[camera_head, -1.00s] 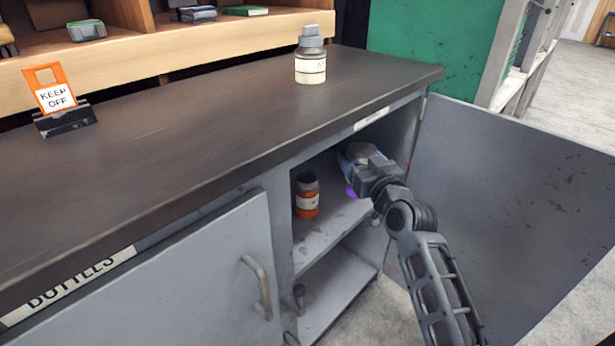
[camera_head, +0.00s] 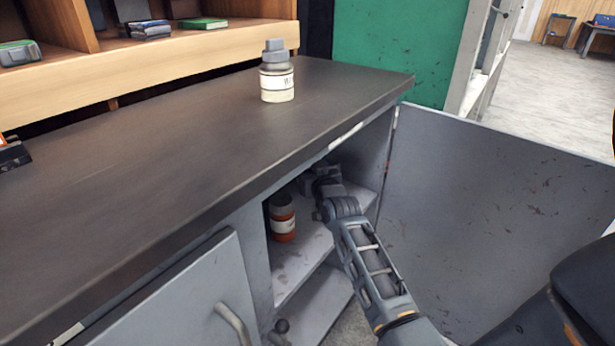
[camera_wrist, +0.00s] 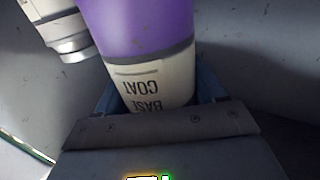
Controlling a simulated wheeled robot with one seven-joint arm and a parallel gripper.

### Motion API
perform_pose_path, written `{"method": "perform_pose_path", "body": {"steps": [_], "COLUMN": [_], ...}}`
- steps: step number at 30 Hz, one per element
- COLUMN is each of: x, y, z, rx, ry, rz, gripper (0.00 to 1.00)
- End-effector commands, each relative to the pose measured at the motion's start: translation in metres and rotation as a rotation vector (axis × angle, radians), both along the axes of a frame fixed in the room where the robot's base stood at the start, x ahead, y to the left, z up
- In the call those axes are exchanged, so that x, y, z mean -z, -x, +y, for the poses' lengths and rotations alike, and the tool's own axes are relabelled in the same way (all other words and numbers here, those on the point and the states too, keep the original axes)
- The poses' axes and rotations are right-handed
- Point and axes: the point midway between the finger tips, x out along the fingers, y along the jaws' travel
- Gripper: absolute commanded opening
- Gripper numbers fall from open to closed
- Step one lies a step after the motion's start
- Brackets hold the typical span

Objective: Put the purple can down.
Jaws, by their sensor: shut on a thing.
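The purple can (camera_wrist: 145,25) has a white lower band lettered "BASE COAT". In the wrist view, my gripper (camera_wrist: 158,92) is shut on that white part, with a finger on either side. In the head view, my gripper (camera_head: 322,180) is inside the open cabinet (camera_head: 300,262), above its upper shelf and right of an orange jar. The can is hidden there behind my arm, so I cannot tell whether it touches the shelf.
The orange jar (camera_head: 282,218) with a white label stands at the shelf's left. A pale cylindrical thing (camera_wrist: 58,28) is close beside the can in the wrist view. The open door (camera_head: 470,210) is on the right. A grey-capped bottle (camera_head: 277,75) stands on the countertop (camera_head: 180,150).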

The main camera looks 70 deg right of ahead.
Motion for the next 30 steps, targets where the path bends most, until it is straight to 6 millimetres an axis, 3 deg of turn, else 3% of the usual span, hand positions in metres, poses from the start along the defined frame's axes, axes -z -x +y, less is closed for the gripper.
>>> {"method": "perform_pose_path", "body": {"steps": [5, 12, 30], "x": [0.010, 0.042, 0.050], "y": [-0.003, -0.003, -0.003], "z": [-0.001, -0.001, -0.001], "rx": [-0.001, 0.000, 0.000], "ry": [0.001, 0.001, 0.002], "rz": [-0.001, -0.002, -0.002], "gripper": [0.18, 0.18, 0.18]}}
